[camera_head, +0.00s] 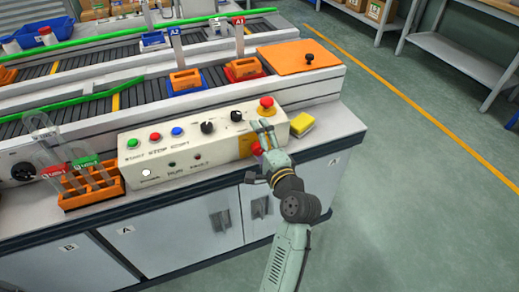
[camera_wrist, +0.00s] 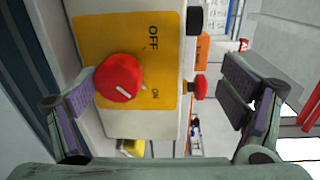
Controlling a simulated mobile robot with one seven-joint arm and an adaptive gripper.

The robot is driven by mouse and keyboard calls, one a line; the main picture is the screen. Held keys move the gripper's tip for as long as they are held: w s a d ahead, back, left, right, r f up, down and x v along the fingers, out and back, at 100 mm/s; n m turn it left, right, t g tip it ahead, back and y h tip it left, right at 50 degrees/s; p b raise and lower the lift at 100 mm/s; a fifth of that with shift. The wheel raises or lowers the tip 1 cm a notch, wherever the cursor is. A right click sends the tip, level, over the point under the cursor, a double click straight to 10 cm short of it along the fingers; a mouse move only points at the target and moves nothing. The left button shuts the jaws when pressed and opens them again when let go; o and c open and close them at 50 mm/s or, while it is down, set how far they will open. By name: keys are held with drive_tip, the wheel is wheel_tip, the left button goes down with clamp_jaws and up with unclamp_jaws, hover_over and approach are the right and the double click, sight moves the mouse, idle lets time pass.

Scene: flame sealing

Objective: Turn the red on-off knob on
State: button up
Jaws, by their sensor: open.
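The red on-off knob (camera_wrist: 119,77) sits on a yellow plate (camera_wrist: 110,30) marked OFF above and ON lower right in the wrist view. A white line on the knob slants to the lower right; I cannot tell exactly which mark it points to. In the head view, the knob (camera_head: 256,149) shows partly beside my gripper (camera_head: 264,133), at the right end of the control box's front. My gripper (camera_wrist: 158,82) is open and empty. Its left finger is close beside the knob's left edge; contact is unclear. The right finger is well apart from the knob.
A red mushroom button (camera_head: 266,105) stands on the cream control box (camera_head: 205,152), above the knob. A yellow block (camera_head: 302,124) lies just right of the box. An orange rack (camera_head: 90,187) with tubes stands left. Open floor (camera_head: 420,190) lies to the right.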

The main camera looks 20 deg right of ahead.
drive_tip(key=shift+o, duration=1.1)
drive_tip(key=shift+t, duration=0.5)
drive_tip(key=r, duration=0.6)
drive_tip(key=shift+s, duration=0.25)
drive_tip(key=shift+s+d+r, duration=0.1)
drive_tip(key=shift+d+r, duration=0.05)
drive_tip(key=shift+r, duration=0.2)
drive_tip(key=shift+g, duration=0.6)
drive_tip(key=f, duration=0.4)
drive_tip(key=shift+w+d+f, duration=0.15)
drive_tip(key=shift+w+f, duration=0.2)
drive_tip(key=shift+w, duration=0.05)
drive_tip(key=shift+c, duration=0.5)
drive_tip(key=shift+s+r, duration=0.1)
drive_tip(key=shift+s, duration=0.1)
drive_tip(key=shift+c, duration=0.6)
drive_tip(key=shift+s+f, duration=0.2)
drive_tip(key=shift+s, duration=0.25)
drive_tip(key=shift+c, duration=1)
drive_tip(key=shift+s+r, duration=0.25)
drive_tip(key=shift+s, duration=0.95)
drive_tip(key=shift+c, duration=0.9)
approach(260, 150)
drive_tip(key=shift+s+r, duration=0.5)
drive_tip(key=shift+r, duration=0.4)
drive_tip(key=shift+s+r, duration=0.5)
drive_tip(key=shift+r, duration=0.35)
